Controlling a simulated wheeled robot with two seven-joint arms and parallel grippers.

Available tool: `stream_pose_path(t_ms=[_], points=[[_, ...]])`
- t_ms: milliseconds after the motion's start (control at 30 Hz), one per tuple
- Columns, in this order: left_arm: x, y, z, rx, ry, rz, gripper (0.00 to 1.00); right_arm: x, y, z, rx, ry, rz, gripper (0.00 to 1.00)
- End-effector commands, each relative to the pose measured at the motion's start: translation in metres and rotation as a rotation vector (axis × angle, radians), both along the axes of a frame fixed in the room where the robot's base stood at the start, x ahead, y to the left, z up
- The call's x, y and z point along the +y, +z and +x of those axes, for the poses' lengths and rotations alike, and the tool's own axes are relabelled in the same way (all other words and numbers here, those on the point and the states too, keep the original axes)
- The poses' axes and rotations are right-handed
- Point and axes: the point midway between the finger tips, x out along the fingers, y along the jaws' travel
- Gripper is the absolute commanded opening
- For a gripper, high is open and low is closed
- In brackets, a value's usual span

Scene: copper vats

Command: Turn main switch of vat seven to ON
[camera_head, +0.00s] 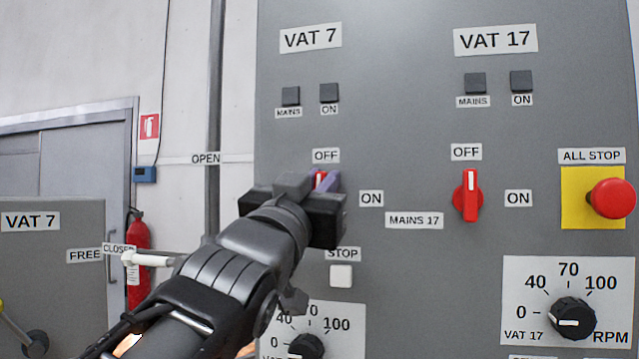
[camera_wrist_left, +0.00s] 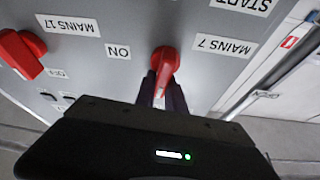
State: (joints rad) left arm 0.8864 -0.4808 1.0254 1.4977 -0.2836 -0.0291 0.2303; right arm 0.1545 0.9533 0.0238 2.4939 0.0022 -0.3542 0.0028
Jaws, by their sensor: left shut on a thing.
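The red main switch of vat 7 (camera_head: 320,180) is on the grey panel below the OFF label (camera_head: 326,156) and left of the ON label (camera_head: 371,198). Its white mark shows near the top, on the OFF side; my gripper hides most of the knob. My left gripper (camera_head: 326,185) is shut on this switch. In the left wrist view, which is upside down, the red knob (camera_wrist_left: 165,58) sits between the two fingers, beside the MAINS 7 label (camera_wrist_left: 226,45) and the ON label (camera_wrist_left: 118,51). My right gripper is not in view.
The similar red MAINS 17 switch (camera_head: 469,195) is to the right, its mark pointing up to OFF. A red ALL STOP button (camera_head: 612,198) sticks out further right. A white STOP button (camera_head: 341,275) and the vat 7 dial (camera_head: 307,345) are below my left arm.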

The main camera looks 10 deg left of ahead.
Motion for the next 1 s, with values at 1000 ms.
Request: stream_pose_path(t_ms=[1000], points=[[-0.018,-0.013,0.001,-0.040,-0.010,0.770,0.00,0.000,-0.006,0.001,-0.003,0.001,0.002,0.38]])
